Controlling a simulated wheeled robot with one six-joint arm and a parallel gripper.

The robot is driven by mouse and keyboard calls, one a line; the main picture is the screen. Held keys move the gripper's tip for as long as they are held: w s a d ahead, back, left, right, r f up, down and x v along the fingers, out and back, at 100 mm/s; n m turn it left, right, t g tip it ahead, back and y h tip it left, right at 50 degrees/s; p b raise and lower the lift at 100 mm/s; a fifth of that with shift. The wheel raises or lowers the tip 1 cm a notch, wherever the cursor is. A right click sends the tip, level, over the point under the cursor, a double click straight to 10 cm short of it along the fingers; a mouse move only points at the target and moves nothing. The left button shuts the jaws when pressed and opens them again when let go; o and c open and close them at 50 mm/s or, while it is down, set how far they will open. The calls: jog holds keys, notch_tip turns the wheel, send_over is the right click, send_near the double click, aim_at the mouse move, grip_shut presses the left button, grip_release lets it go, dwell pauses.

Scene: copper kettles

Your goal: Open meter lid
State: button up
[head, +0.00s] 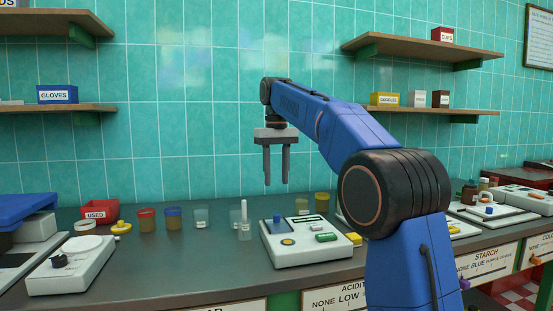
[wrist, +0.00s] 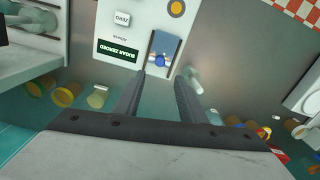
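The meter (head: 312,252) is a white box on the counter, with a green display and an orange round button. Its small blue lid (head: 277,222) with a knob is at the meter's back left and appears to lie flat. In the wrist view the lid (wrist: 164,46) shows beside the dark display (wrist: 118,50) reading "SUGAR ZEROED", with the knob near my fingertips. My gripper (head: 278,182) points down, well above the lid. In the wrist view my gripper (wrist: 168,82) has its fingers apart with nothing between them.
A clear tube with a white stick (head: 244,222) stands close to the meter's left side. Several small jars (head: 172,218) line the back of the counter. A white scale (head: 72,265) is at the left, and a red USED tray (head: 99,212) is behind it. Shelves (head: 425,47) hang above.

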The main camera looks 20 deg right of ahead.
notch_tip(320, 180, up, 6)
jog(key=shift+f, duration=0.15)
jog(key=shift+s, duration=0.1)
dwell(0.4)
jog(key=s+d+f+t, duration=0.1)
jog(key=s+d+f, duration=0.15)
jog(key=s, duration=0.45)
jog(key=s+d+f+m+t, duration=0.1)
jog(key=s+f, duration=0.3)
jog(key=s, duration=0.3)
jog(key=s+d+f, duration=0.2)
jog(key=s+f, duration=0.2)
jog(key=s, duration=0.3)
jog(key=s+d+f+t, duration=0.1)
jog(key=s+f, duration=0.9)
jog(key=f, duration=0.3)
jog(key=s+d+f+t, duration=0.1)
jog(key=s+f, duration=1)
jog(key=f, duration=0.2)
jog(key=shift+m+t, duration=0.4)
